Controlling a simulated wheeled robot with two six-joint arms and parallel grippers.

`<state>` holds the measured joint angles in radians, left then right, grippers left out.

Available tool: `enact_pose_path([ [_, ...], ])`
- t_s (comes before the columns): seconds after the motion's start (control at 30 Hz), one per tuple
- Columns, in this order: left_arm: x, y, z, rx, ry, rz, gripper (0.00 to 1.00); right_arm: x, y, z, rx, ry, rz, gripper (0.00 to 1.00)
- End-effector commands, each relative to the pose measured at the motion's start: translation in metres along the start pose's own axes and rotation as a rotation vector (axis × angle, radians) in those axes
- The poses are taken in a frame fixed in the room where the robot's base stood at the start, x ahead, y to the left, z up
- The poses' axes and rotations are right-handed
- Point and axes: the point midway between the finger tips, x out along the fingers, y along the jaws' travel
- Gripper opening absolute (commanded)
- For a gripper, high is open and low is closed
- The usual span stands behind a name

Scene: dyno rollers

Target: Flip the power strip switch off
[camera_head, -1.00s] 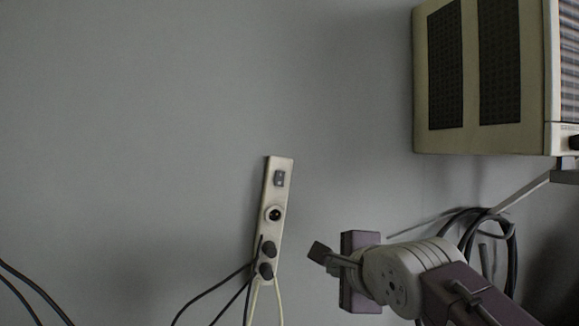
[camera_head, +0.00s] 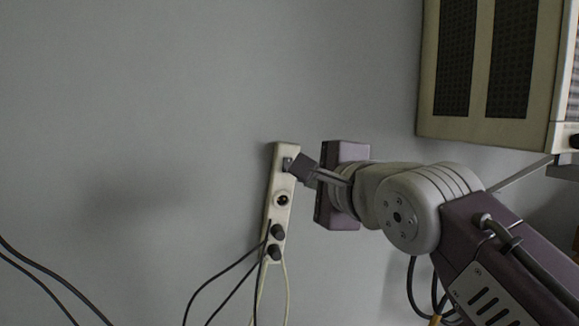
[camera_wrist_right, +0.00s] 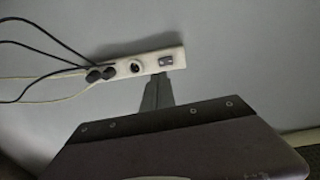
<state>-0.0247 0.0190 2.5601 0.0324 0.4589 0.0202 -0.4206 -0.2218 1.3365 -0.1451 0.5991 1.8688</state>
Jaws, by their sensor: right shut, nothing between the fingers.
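A cream power strip (camera_head: 281,219) is mounted upright on the grey wall. Its small grey switch (camera_head: 287,164) is at the top end, above an empty round socket (camera_head: 282,199). Two black plugs (camera_head: 276,240) fill the lower sockets. My right gripper (camera_head: 299,167) is shut and empty, its tips at the strip's top end beside the switch. The tips partly cover that end, and I cannot tell whether they touch it. In the right wrist view the strip (camera_wrist_right: 145,65) lies across, the switch (camera_wrist_right: 166,61) shows just beyond the fingertips (camera_wrist_right: 157,78). My left gripper is out of view.
A cream box-shaped device (camera_head: 490,70) with dark grilles is at the upper right.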

Motion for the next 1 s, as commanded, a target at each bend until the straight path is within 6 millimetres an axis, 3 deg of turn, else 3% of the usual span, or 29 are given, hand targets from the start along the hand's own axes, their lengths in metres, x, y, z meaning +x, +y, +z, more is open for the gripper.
enact_pose_path([
  [0.03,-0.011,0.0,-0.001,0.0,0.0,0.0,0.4,0.012,-0.004,0.0,0.0,0.002,0.006,0.0],
  [0.3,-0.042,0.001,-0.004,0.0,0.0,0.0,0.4,0.069,-0.005,0.0,0.0,0.002,0.004,0.0],
  [0.5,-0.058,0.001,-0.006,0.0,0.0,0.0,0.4,0.096,-0.004,0.0,0.0,0.002,0.002,0.0],
  [1.0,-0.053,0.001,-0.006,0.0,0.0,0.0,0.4,0.105,0.003,-0.001,0.0,0.002,-0.006,0.0],
])
